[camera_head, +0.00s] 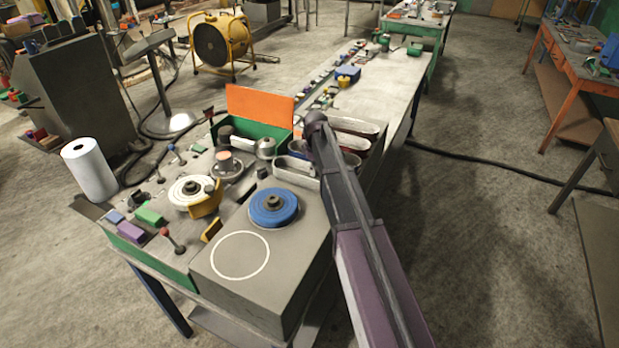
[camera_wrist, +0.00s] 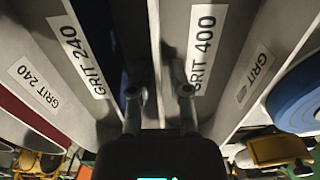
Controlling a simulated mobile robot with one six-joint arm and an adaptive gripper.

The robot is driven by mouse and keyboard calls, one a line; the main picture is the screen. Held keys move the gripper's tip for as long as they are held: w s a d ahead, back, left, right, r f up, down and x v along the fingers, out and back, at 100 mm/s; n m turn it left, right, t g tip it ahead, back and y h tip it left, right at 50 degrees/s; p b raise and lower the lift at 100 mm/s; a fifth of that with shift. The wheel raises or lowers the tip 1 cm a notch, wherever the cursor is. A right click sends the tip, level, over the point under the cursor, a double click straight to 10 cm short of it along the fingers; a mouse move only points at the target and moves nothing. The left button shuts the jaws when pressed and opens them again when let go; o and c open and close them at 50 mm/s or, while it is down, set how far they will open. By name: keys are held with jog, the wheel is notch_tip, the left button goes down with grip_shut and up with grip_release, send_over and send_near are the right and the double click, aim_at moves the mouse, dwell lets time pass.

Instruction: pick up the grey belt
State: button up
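Several pale, upright belts stand side by side with printed grit labels. In the wrist view, a grey belt labelled GRIT 400 (camera_wrist: 206,55) is right of centre. Left of it is a belt labelled GRIT 240 (camera_wrist: 78,55) with a dark blue face beside it. My gripper (camera_wrist: 159,91) is open, its two fingertips apart over the gap between these two belts. A pale upright edge shows between the fingers; contact cannot be told. In the head view, a grey belt loop (camera_head: 294,168) shows left of my arm, which hides my gripper and part of the belts.
A blue disc (camera_head: 273,206) sits on the grey block close to the belts; it also shows in the wrist view (camera_wrist: 298,95). An orange-lidded green box (camera_head: 262,103) stands behind. A white roll (camera_head: 89,169) stands at left.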

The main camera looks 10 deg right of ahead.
dwell(0.3)
grip_shut()
jog(key=shift+r, duration=0.25)
notch_tip(320, 180, up, 10)
jog(key=p, duration=1)
jog(key=shift+f, duration=0.25)
dwell(0.5)
